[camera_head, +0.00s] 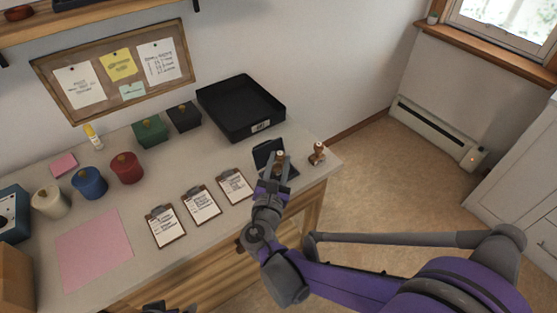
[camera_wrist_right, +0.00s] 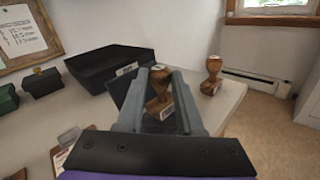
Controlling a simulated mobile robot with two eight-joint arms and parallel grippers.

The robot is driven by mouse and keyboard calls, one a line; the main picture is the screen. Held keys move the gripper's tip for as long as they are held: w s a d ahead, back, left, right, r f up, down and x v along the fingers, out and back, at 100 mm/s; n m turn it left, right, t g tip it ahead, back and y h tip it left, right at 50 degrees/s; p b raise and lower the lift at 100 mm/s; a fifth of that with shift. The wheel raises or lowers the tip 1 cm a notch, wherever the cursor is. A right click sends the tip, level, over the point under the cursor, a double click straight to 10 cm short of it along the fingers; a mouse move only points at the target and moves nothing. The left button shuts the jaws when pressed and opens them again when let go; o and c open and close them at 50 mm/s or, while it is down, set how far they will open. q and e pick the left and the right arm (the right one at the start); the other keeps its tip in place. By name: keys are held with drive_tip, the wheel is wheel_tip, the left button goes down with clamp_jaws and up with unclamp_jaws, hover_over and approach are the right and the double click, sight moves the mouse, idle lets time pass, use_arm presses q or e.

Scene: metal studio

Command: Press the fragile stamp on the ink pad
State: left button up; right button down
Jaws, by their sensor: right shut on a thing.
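A stamp with a wooden handle (camera_wrist_right: 159,98) is held between the fingers of my right gripper (camera_wrist_right: 158,88), which is shut on it. In the head view, my right gripper (camera_head: 276,166) is over the dark ink pad (camera_head: 264,150) near the counter's right end. The ink pad's opened dark lid shows behind the fingers in the wrist view (camera_wrist_right: 122,86). I cannot tell whether the stamp touches the pad. A second wooden stamp (camera_head: 318,153) stands upright to the right of the pad; it also shows in the wrist view (camera_wrist_right: 212,75). My left gripper is not clearly seen.
A black tray (camera_head: 240,125) stands behind the pad. Several clipboards, such as the nearest one (camera_head: 234,187), lie to the left. Green (camera_head: 149,132) and black boxes (camera_head: 184,117), colored pots and a pink sheet (camera_head: 93,250) are further left. The counter's right edge is close to the second stamp.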

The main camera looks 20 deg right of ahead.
drive_tip(key=shift+f+b, duration=0.45)
drive_tip(key=shift+f, duration=0.15)
idle(0.4)
idle(0.3)
wheel_tip(320, 180, up, 7)
drive_tip(key=p, duration=0.5)
idle(0.5)
